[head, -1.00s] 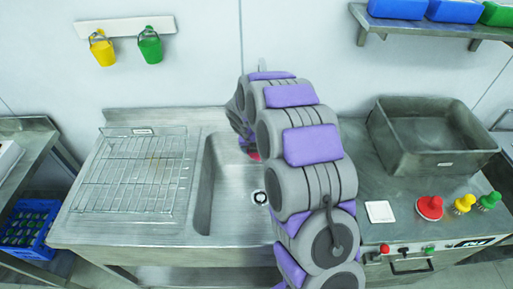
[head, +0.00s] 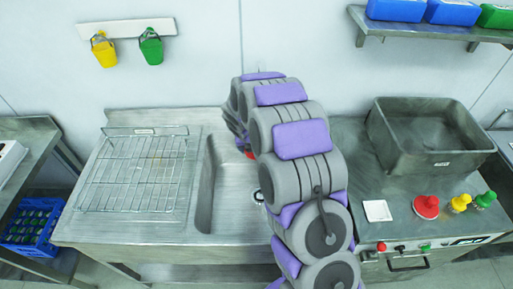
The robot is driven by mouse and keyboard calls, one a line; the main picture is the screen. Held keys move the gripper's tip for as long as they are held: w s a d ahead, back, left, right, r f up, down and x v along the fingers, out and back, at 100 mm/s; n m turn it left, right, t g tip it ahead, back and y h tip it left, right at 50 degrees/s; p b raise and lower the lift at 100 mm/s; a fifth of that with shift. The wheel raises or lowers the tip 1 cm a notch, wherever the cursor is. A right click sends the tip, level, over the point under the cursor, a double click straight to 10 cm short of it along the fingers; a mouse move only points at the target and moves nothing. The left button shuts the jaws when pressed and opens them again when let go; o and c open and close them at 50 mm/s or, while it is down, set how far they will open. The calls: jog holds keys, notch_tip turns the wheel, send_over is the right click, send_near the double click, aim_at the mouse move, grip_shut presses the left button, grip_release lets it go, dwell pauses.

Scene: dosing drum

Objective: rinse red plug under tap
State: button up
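A red plug-like piece with a wide round base (head: 427,206) stands upright on the right counter. A second small patch of red (head: 250,154) shows at the back of the sink basin (head: 205,190), beside the end of my arm. It is mostly hidden, so I cannot tell what it is. My gripper (head: 237,128) is over the back of the sink, largely behind my arm links. Its fingers are not clear, so I cannot see whether it holds the red thing. The tap is not clearly visible; my arm covers the area behind the basin.
Yellow (head: 459,202) and green (head: 485,200) pieces stand right of the red one, a white square (head: 377,211) to its left. A grey tub (head: 428,160) is behind them. A wire rack (head: 137,180) lies left of the sink. Yellow (head: 104,50) and green (head: 151,47) buckets hang on the wall.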

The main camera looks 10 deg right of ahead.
jog(key=s+a+p, duration=0.1)
jog(key=s+a, duration=0.3)
jog(key=s, duration=0.2)
jog(key=shift+s+a, duration=0.15)
jog(key=shift+s, duration=0.15)
dwell(0.3)
dwell(1.2)
jog(key=s+a+r+p, duration=0.2)
jog(key=s+r+p, duration=0.2)
jog(key=shift+a+p, duration=0.3)
jog(key=shift+p, duration=0.05)
dwell(0.9)
